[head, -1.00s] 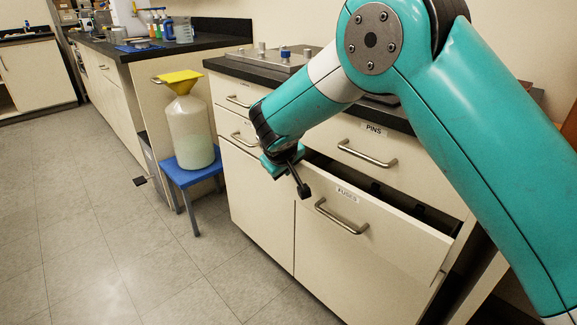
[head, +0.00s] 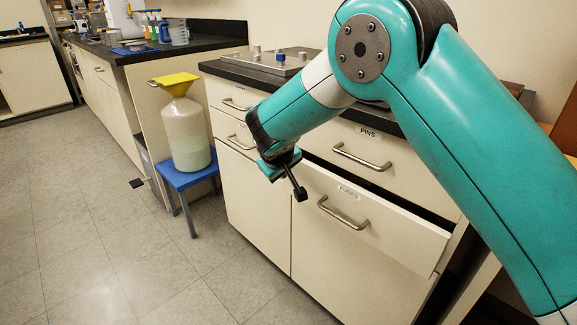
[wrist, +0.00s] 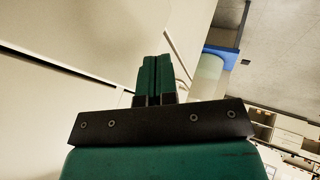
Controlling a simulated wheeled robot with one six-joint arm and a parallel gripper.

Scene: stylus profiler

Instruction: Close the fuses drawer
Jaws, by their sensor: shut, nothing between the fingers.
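The fuses drawer (head: 395,236), a cream front with a label and bar handle (head: 343,213), sits below the pins drawer (head: 375,150) in the head view. It stands slightly out, with a narrow dark gap along its top and its right edge jutting from the cabinet. My gripper (head: 300,193) is at the drawer's upper left corner, left of the handle and apart from it. Whether it touches the front is unclear. In the wrist view the green fingers (wrist: 153,80) are together and empty, close to cream panels.
A blue stool (head: 186,177) with a yellow-funnelled bottle (head: 186,135) stands left of the cabinet. A metal plate with knobs (head: 270,60) lies on the dark worktop. The floor in front at left is clear.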

